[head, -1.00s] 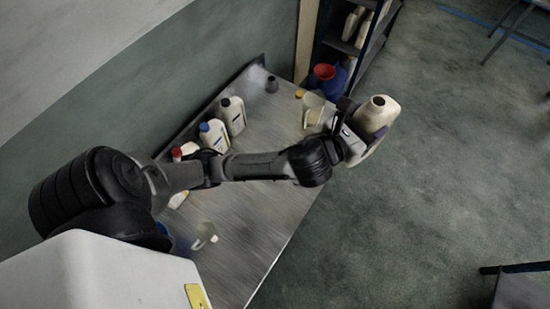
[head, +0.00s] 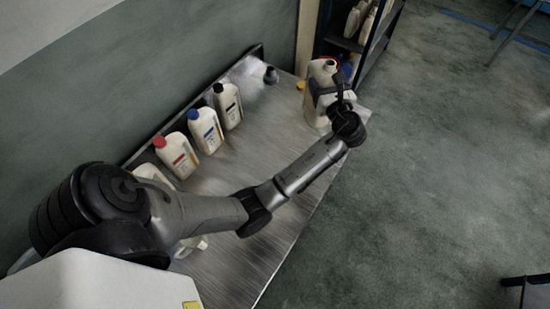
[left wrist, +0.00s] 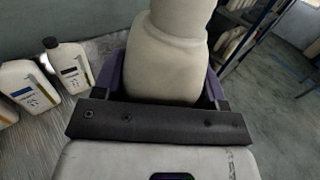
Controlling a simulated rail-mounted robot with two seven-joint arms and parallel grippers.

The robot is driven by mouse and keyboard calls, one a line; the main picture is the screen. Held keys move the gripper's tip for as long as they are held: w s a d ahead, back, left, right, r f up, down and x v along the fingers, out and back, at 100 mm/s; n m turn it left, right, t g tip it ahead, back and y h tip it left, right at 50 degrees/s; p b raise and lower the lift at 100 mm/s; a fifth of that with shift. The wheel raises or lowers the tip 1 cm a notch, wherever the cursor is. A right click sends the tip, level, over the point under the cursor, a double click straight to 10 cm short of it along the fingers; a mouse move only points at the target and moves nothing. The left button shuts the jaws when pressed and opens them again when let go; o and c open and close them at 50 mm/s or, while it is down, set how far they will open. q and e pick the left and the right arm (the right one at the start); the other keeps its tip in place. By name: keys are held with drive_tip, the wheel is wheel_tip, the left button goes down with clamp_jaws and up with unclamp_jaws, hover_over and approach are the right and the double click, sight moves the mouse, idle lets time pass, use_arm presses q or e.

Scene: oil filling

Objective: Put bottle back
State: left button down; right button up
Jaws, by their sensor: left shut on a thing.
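My right gripper is not in view.
Along the table's wall side stand a black-capped bottle (head: 228,105), a blue-capped bottle (head: 206,130) and a red-capped bottle (head: 176,155). A small dark container (head: 270,75) stands at the back. A shelf rack (head: 360,40) is beyond the table's end. A clear jug (head: 190,246) is partly behind my arm.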

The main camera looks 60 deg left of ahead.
sight(316, 115)
use_arm(q)
drive_tip(key=f+n+g+b, duration=0.1)
drive_tip(key=f+g+b, duration=0.1)
drive_tip(key=f, duration=0.2)
drive_tip(key=f+n+g+b, duration=0.1)
drive_tip(key=f+g, duration=0.1)
drive_tip(key=f, duration=0.2)
drive_tip(key=s+f+n+g+b, duration=0.1)
drive_tip(key=f+g+b, duration=0.1)
drive_tip(key=f, duration=0.2)
drive_tip(key=shift+s+f+n+y+b, duration=0.1)
drive_tip(key=shift+f+n+y+b, duration=0.05)
drive_tip(key=shift+n+y+b, duration=0.2)
drive_tip(key=s+a+f, duration=0.6)
drive_tip(key=s+f, duration=0.3)
drive_tip(key=f, duration=0.2)
drive_tip(key=shift+s+a, duration=0.2)
drive_tip(key=shift+a, duration=0.2)
drive_tip(key=shift+b, duration=0.3)
drive_tip(key=shift+c, duration=0.8)
unclamp_jaws()
drive_tip(key=shift+f, duration=0.2)
